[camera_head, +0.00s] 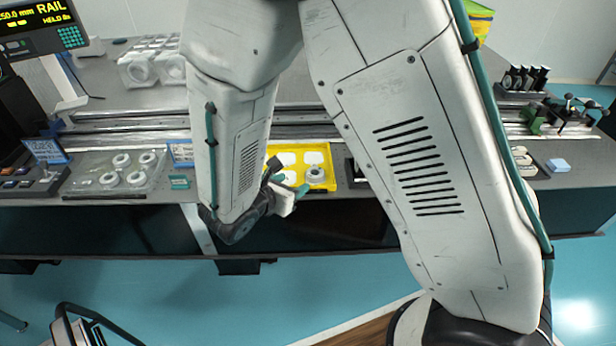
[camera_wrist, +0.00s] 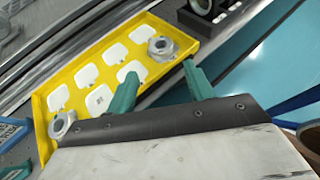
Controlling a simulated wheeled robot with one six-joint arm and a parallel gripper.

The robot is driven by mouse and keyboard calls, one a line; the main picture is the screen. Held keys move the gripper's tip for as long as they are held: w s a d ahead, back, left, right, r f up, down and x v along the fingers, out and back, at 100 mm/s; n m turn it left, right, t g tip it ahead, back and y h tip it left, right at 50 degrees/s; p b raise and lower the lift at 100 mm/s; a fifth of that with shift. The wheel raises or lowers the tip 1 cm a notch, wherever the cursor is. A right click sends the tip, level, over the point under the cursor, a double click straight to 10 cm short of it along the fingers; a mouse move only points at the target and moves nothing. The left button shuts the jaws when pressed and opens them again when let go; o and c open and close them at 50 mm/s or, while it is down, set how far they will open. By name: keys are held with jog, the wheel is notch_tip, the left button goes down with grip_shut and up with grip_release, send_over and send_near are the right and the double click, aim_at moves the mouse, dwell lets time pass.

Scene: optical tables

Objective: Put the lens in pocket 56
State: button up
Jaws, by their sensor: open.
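A yellow tray (camera_head: 333,160) with white pockets sits on the table's front part; it fills much of the wrist view (camera_wrist: 40,104). A grey ring-shaped lens mount (camera_wrist: 163,48) lies at the tray's far right end in the wrist view. A second grey ring mount (camera_wrist: 62,125) is at the lower left corner. In the head view, one ring mount (camera_head: 315,175) shows at the tray's front right. My gripper (camera_wrist: 160,69) is open, with teal fingers apart and nothing between them, just short of the far-right mount. Pocket numbers cannot be read.
A clear tray (camera_head: 93,184) with several ring mounts lies to the left, with small signs near it. A metal rail (camera_head: 130,123) runs behind. A dark holder (camera_wrist: 222,22) stands beyond the yellow tray's right end. The table's front edge is close.

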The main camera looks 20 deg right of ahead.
jog(key=s+d+r+m+g, duration=0.7)
jog(key=s+d+r+m, duration=0.2)
jog(key=d+r+m, duration=0.4)
jog(key=s+r+m+y, duration=0.4)
jog(key=s+m+y, duration=0.1)
jog(key=s+m, duration=0.1)
jog(key=s+a+r+m+y, duration=0.1)
jog(key=s+r+m+y, duration=0.3)
jog(key=s, duration=0.4)
jog(key=shift+s+a+r+m+y, duration=0.25)
jog(key=shift+m+y, duration=0.25)
jog(key=shift+m, duration=0.9)
